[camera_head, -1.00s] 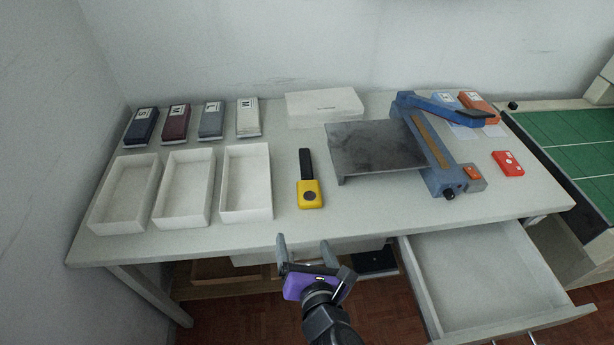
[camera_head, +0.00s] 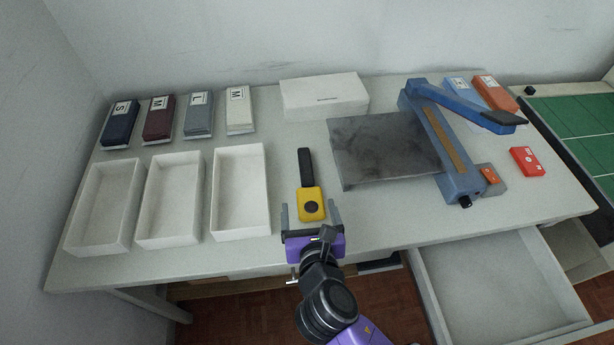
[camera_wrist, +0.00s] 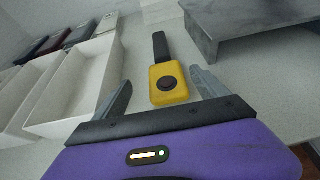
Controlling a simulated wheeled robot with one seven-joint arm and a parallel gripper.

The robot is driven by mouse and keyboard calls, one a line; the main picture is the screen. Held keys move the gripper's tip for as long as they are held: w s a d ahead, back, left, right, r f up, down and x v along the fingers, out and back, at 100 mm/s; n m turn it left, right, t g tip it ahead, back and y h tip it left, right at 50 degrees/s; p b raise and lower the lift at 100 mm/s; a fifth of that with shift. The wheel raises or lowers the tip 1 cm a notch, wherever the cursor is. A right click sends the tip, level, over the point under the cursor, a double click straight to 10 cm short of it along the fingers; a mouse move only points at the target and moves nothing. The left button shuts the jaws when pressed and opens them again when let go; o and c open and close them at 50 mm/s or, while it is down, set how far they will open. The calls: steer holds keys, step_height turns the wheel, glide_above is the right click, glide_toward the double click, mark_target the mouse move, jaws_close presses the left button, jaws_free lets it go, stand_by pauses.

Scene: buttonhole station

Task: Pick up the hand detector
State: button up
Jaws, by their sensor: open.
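The hand detector (camera_head: 311,203) has a yellow body with a dark round spot and a black handle pointing to the back. It lies on the table between the white trays and the grey plate. My gripper (camera_head: 311,214) is open and empty, with its fingers just in front of the yellow body. In the wrist view the detector (camera_wrist: 168,83) lies ahead, between and beyond the two fingertips (camera_wrist: 161,86). I cannot tell how high the fingers are above the table.
White open trays (camera_head: 240,237) stand to the left, close to my left finger. The grey plate (camera_head: 384,150) with its blue lever tool (camera_head: 446,165) stands to the right. A white box (camera_head: 325,97) stands behind. An open drawer (camera_head: 505,285) juts out at the front right.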

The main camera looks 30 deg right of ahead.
mark_target(309, 187)
steer(key=x, duration=0.5)
steer(key=d+x, duration=0.1)
steer(key=x, duration=0.2)
steer(key=shift+r, duration=0.25)
steer(key=c, duration=1.7)
steer(key=shift+r, duration=0.1)
steer(key=shift+s+a+r+p, duration=0.1)
steer(key=shift+r+p, duration=1.55)
steer(key=shift+r, duration=8.3)
